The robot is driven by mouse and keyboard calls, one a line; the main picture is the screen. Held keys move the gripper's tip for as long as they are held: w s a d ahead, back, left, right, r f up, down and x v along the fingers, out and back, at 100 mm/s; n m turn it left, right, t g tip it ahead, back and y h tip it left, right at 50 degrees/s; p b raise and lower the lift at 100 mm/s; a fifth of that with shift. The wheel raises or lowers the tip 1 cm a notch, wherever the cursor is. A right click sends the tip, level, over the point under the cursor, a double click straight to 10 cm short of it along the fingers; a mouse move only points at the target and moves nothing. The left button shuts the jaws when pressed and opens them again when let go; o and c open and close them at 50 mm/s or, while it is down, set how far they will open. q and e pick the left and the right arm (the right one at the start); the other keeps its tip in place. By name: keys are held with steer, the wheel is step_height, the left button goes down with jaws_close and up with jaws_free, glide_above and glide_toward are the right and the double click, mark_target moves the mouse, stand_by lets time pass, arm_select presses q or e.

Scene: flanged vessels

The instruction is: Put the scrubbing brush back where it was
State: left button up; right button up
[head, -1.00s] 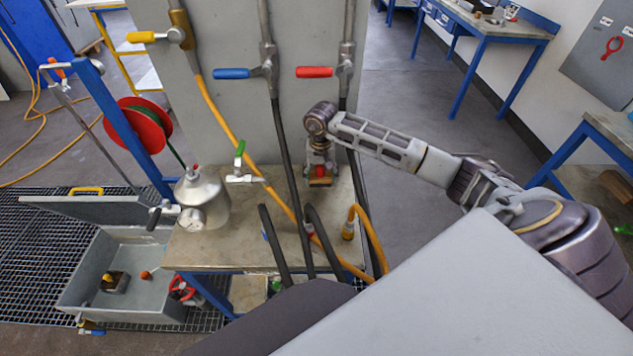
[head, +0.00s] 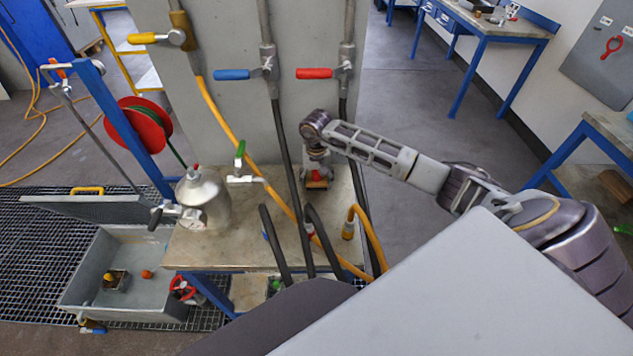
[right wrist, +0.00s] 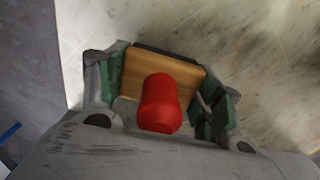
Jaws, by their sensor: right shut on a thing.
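The scrubbing brush (head: 316,184) is a wooden block with a red knob. It shows close up in the right wrist view (right wrist: 160,101), with the wooden block between the green-padded fingers. My right gripper (head: 318,170) is shut on it and points down over the back right part of the bench top (head: 240,252). I cannot tell whether the brush touches the bench; its bristles are hidden. My left gripper is not in view.
A metal vessel (head: 203,203) with a gauge stands at the bench's left. Dark and orange hoses (head: 217,120) hang before the grey panel and rise from the bench, close left of the gripper.

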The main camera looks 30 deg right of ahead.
steer(key=shift+f, duration=0.7)
steer(key=o, duration=1.1)
steer(key=shift+r, duration=0.15)
steer(key=shift+r+b, duration=0.35)
steer(key=shift+r, duration=3.35)
